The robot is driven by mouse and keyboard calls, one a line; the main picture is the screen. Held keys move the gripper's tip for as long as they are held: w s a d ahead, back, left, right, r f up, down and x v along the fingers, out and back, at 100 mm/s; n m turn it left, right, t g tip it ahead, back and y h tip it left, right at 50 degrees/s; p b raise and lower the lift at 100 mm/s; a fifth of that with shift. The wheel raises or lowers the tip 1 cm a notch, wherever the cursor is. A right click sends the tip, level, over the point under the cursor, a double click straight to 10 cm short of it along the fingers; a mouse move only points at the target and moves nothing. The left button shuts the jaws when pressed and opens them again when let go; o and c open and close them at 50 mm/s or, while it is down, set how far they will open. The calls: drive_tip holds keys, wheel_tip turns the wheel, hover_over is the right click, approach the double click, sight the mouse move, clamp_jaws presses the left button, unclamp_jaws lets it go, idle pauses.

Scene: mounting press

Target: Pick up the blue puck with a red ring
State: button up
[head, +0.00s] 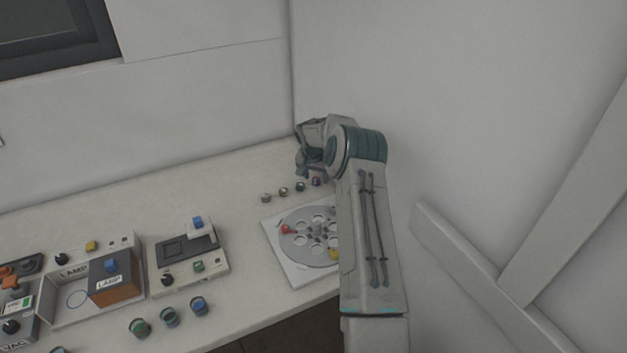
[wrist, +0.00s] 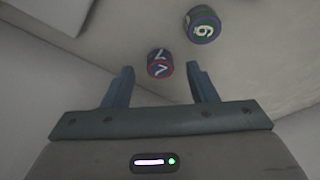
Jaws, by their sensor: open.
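The blue puck with a red ring (wrist: 160,64) stands on the worktop in the wrist view, a pale mark on its top. It lies between the two fingertips of my gripper (wrist: 160,72) as seen in the picture, and no contact shows. My gripper is open and empty. In the head view my gripper (head: 304,168) hangs over the back of the worktop. The puck at the right end of a short row (head: 316,182) there looks purple and appears to be the same one; its ring is too small to make out.
A second puck (wrist: 203,24) with blue and green stands close by. Other pucks (head: 266,198) continue the row to the left. A white plate with a round holed disc (head: 300,214) lies in front. Walls stand behind and right. Labelled devices (head: 190,258) fill the left.

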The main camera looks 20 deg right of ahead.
sight(313, 180)
drive_tip(key=shift+w+d+f, duration=0.1)
drive_tip(key=shift+w+f, duration=0.05)
drive_tip(key=shift+f, duration=0.4)
drive_tip(key=c, duration=1.1)
drive_tip(key=shift+o, duration=0.2)
drive_tip(key=shift+r, duration=0.1)
drive_tip(key=shift+a+r+b, duration=0.25)
drive_tip(key=shift+r+b, duration=0.2)
drive_tip(key=shift+b, duration=0.15)
drive_tip(key=v, duration=0.2)
drive_tip(key=b+v, duration=0.1)
drive_tip(key=v, duration=0.1)
drive_tip(key=w+b+v, duration=0.1)
drive_tip(key=v, duration=0.1)
drive_tip(key=shift+d+r, duration=0.1)
drive_tip(key=shift+d, duration=0.2)
drive_tip(key=a+b, duration=0.4)
drive_tip(key=a, duration=1.5)
drive_tip(key=shift+s+b, duration=0.3)
drive_tip(key=shift+s, duration=0.05)
